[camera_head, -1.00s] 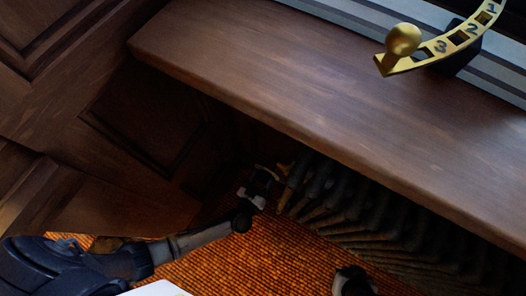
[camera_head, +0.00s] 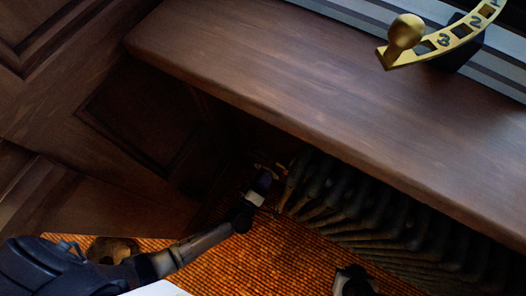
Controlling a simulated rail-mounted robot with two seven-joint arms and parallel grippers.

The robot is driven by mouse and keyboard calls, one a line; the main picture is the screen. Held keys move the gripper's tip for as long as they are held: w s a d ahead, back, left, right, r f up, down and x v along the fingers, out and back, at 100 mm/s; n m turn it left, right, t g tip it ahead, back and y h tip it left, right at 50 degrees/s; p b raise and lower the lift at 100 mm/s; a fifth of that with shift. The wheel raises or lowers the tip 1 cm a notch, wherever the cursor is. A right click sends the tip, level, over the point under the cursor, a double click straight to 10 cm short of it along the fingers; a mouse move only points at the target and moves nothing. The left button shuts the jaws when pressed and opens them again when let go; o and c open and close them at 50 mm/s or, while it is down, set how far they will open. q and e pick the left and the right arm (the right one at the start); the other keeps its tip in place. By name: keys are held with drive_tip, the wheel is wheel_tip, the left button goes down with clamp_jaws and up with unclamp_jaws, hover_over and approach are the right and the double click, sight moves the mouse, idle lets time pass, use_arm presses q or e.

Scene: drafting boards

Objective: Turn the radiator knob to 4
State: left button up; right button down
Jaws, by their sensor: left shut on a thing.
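The radiator (camera_head: 365,205) stands in shadow under the wooden sill. My left gripper (camera_head: 264,181) is at the radiator's left end, shut on the radiator knob, which is mostly hidden by the fingers and the dark. Small brass-coloured fittings (camera_head: 281,170) show just beside the fingertips. The knob's numbers are too small and dark to read. A black and white part (camera_head: 352,281), which looks like my right gripper, shows at the bottom edge; its fingers cannot be made out.
The wooden sill (camera_head: 300,85) overhangs the radiator and my left gripper. Dark wood panelling (camera_head: 140,115) closes off the left side. An orange woven floor covering (camera_head: 265,262) lies below. A brass numbered arc with a ball handle (camera_head: 406,32) is above the sill at the upper right.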

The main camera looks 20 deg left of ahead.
use_arm(q)
drive_tip(key=n+b, duration=0.1)
drive_tip(key=n, duration=0.3)
drive_tip(key=shift+n+b, duration=0.3)
drive_tip(key=shift+n, duration=0.9)
drive_tip(key=shift+r, duration=0.1)
drive_tip(key=shift+n, duration=0.3)
drive_tip(key=o, duration=0.9)
drive_tip(key=shift+s, duration=0.1)
drive_tip(key=s, duration=0.9)
drive_tip(key=s+a+p, duration=0.1)
drive_tip(key=s, duration=0.3)
drive_tip(key=shift+s, duration=0.3)
